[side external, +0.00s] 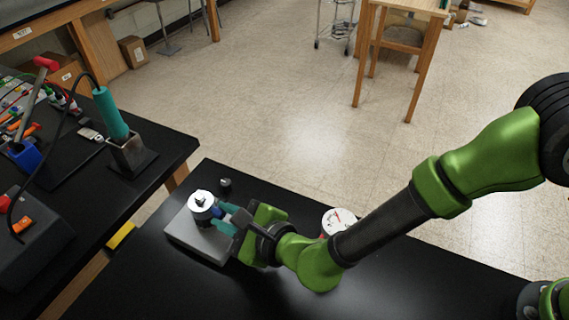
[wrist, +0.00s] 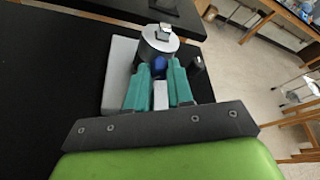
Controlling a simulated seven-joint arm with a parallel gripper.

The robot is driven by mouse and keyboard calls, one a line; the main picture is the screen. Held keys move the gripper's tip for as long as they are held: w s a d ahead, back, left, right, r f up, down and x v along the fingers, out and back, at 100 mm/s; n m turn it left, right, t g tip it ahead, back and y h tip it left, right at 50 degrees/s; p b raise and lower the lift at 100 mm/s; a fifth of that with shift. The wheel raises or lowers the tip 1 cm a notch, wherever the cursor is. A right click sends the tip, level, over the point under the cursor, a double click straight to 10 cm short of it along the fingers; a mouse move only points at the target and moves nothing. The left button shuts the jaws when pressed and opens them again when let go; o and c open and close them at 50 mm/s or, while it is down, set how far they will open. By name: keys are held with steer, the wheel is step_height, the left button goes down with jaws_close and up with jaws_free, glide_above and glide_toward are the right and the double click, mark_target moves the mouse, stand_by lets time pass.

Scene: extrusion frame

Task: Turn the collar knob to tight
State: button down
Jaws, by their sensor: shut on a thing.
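The cylinder stands upright on a grey base plate (side external: 188,236). My gripper (side external: 223,217) has teal fingers and comes in level from the right in the side view. In the wrist view my gripper (wrist: 160,73) is shut on the knob, one finger on each side. The fingers hide most of the knob, and I see no marking that shows how tight it is.
A small dark post (side external: 225,184) stands just beyond the plate. A white round container (side external: 338,217) with red marks is partly behind my arm. A separate black bench (side external: 165,139) at left bears a teal-handled tool (side external: 110,113) in a stand. The black tabletop in front is clear.

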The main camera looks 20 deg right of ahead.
steer(key=shift+d+m+g+y, duration=0.1)
steer(key=shift+m+g+y, duration=0.2)
steer(key=shift+m+g, duration=0.35)
steer(key=shift+m, duration=0.25)
steer(key=c, duration=1)
jaws_free()
steer(key=v, duration=1.6)
steer(key=shift+s+d, duration=0.2)
steer(key=shift+s, duration=0.15)
